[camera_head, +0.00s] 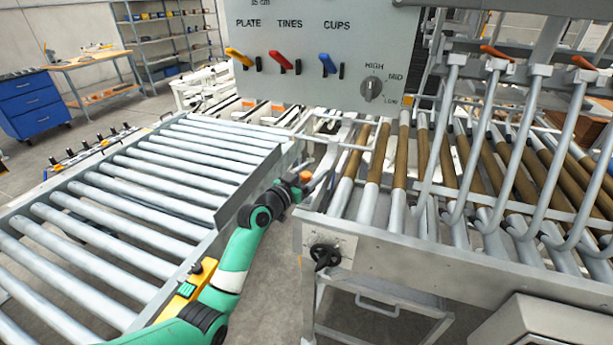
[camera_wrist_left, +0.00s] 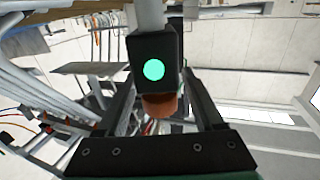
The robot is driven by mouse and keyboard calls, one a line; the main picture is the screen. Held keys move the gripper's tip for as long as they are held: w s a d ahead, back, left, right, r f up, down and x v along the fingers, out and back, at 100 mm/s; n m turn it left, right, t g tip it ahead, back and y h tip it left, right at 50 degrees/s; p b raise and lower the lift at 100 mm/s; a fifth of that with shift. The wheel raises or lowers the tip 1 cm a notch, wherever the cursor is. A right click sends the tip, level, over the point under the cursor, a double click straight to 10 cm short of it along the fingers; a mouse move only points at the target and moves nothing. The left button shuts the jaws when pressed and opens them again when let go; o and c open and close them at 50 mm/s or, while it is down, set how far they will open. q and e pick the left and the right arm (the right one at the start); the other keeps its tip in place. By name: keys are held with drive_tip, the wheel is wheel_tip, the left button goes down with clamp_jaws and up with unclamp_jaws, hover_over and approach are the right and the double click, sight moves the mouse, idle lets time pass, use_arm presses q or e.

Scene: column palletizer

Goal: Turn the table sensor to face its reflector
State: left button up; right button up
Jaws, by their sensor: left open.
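The table sensor is a dark box (camera_wrist_left: 155,52) with a lit green round light, on a pale post in the left wrist view. A reddish-brown part (camera_wrist_left: 160,104) sits below the box, between the fingers. In the head view a small orange piece (camera_head: 305,176) shows at the end of my left arm, by the gap between the conveyor and the roller table. My left gripper (camera_wrist_left: 160,88) is open, with one dark finger on each side of the sensor; I cannot tell if they touch it. I cannot make out the reflector. My right gripper is not in view.
A roller conveyor (camera_head: 78,213) lies left, and a roller table (camera_head: 395,232) with bent metal tines (camera_head: 515,145) lies right. A control panel (camera_head: 310,80) with coloured levers hangs above. A black handwheel (camera_head: 325,256) is on the table's front. Floor shows between the two.

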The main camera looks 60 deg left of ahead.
use_arm(q)
drive_tip(key=p+v, duration=0.2)
drive_tip(key=v, duration=0.9)
drive_tip(key=shift+s, duration=0.2)
drive_tip(key=shift+w+d, duration=0.1)
drive_tip(key=w+d+r+m+t+h, duration=0.3)
drive_tip(key=w+d+r+m+h, duration=0.15)
drive_tip(key=d+r, duration=0.65)
drive_tip(key=w+d+r+m+t+h, duration=0.35)
drive_tip(key=w+d+r, duration=0.25)
drive_tip(key=d+r, duration=0.45)
drive_tip(key=s+d+r+m+t+h, duration=0.2)
drive_tip(key=s+d+r+h, duration=0.15)
drive_tip(key=d+r, duration=0.65)
drive_tip(key=s+d+r+n+t+y, duration=0.3)
drive_tip(key=s+r+n, duration=0.1)
drive_tip(key=s+r, duration=0.45)
wheel_tip(320, 180, up, 32)
drive_tip(key=h+p, duration=0.1)
drive_tip(key=p, duration=3.1)
drive_tip(key=shift+w+a, duration=0.2)
drive_tip(key=shift+w, duration=0.1)
